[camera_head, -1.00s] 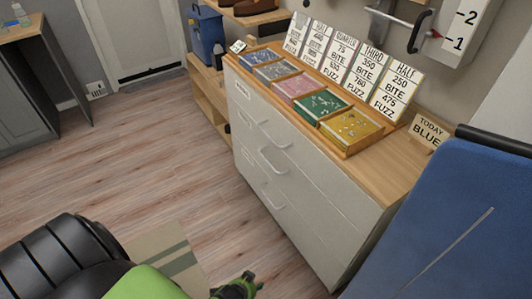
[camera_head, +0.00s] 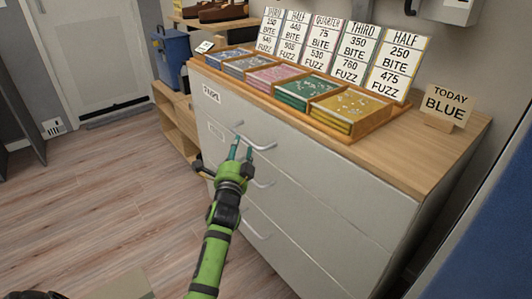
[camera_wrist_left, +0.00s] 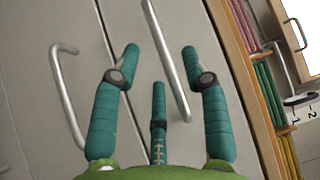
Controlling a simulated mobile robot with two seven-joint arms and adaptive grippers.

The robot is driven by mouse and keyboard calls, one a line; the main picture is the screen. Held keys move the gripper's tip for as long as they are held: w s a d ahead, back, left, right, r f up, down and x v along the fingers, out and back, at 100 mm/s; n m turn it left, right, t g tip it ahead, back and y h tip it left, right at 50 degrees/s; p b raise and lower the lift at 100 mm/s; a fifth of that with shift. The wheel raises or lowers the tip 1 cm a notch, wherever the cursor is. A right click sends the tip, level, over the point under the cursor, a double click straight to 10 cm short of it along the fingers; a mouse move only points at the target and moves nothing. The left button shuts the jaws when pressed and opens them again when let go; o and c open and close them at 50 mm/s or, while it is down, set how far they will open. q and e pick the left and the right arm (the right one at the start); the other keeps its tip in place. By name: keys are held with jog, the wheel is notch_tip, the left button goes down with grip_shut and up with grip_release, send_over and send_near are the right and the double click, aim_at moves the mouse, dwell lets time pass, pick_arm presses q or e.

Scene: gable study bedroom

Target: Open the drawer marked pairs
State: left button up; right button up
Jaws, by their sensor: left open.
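A pale grey drawer cabinet (camera_head: 330,215) stands under a wooden top. Its drawers have bar handles, one above another. A label (camera_head: 211,93) is on the top drawer front and a fainter one (camera_head: 216,131) lower; I cannot read either surely. My left gripper (camera_head: 242,148), on a green arm, is open at the top handle (camera_head: 262,147). In the left wrist view the gripper (camera_wrist_left: 160,51) has its teal fingers on both sides of this handle (camera_wrist_left: 168,60); contact is unclear. A lower handle (camera_wrist_left: 66,95) is left of the fingers. My right gripper is out of view.
A low shelf with a blue bin (camera_head: 173,56) is at left. The wooden floor (camera_head: 90,210) at left is clear.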

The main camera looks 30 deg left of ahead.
aim_at(242, 138)
pick_arm(q)
jog(key=shift+b+x, duration=0.4)
jog(key=shift+x, duration=2.4)
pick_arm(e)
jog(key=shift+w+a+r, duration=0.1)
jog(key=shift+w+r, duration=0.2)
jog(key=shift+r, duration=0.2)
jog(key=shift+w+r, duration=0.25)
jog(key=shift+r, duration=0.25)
pick_arm(q)
grip_shut()
